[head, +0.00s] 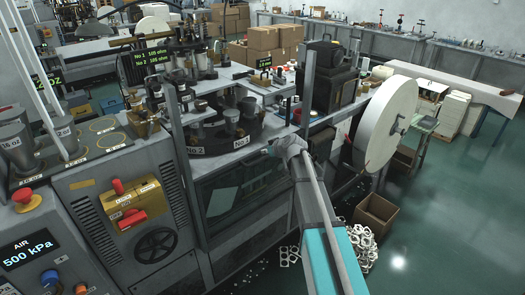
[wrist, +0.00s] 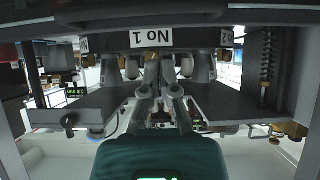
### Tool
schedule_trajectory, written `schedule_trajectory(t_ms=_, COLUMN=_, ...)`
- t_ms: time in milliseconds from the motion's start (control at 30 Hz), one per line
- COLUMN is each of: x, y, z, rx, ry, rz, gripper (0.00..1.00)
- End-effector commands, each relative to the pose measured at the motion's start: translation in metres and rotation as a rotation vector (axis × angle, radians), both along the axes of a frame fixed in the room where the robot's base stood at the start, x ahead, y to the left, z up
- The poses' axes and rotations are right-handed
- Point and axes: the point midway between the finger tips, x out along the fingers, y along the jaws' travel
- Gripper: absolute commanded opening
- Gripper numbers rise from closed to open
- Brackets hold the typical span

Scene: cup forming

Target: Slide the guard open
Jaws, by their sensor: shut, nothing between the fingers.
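The machine's front has a frame with a left post (head: 181,150) and a right post (head: 307,85). A dark see-through panel (head: 243,190) sits low between the posts; I cannot tell whether it is the guard or a fixed window. The turret labels No.2 and No.1 show clearly above it. My gripper (head: 287,146) is by the front edge near the right post, seen partly from behind, its tips hard to make out. In the wrist view my gripper (wrist: 160,88) is shut and empty, with the upside-down NO 1 label (wrist: 151,37) beyond it. Contact with a handle cannot be made out.
A large white paper reel (head: 385,125) stands to the right of my arm. A cardboard box (head: 375,214) and scattered white scrap (head: 362,248) lie on the floor there. A control panel with a red valve handle (head: 132,218) is at left. Green floor at far right is clear.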

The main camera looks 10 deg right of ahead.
Motion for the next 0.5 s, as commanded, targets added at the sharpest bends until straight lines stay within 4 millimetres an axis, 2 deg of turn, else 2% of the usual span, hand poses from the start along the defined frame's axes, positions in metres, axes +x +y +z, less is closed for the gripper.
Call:
schedule_trajectory(t_ms=100, x=-0.016, y=-0.008, z=0.015, rx=0.001, ry=0.001, rz=-0.002, gripper=0.0)
schedule_trajectory(t_ms=500, x=-0.051, y=-0.03, z=0.042, rx=0.0, ry=0.0, rz=0.0, gripper=0.0)
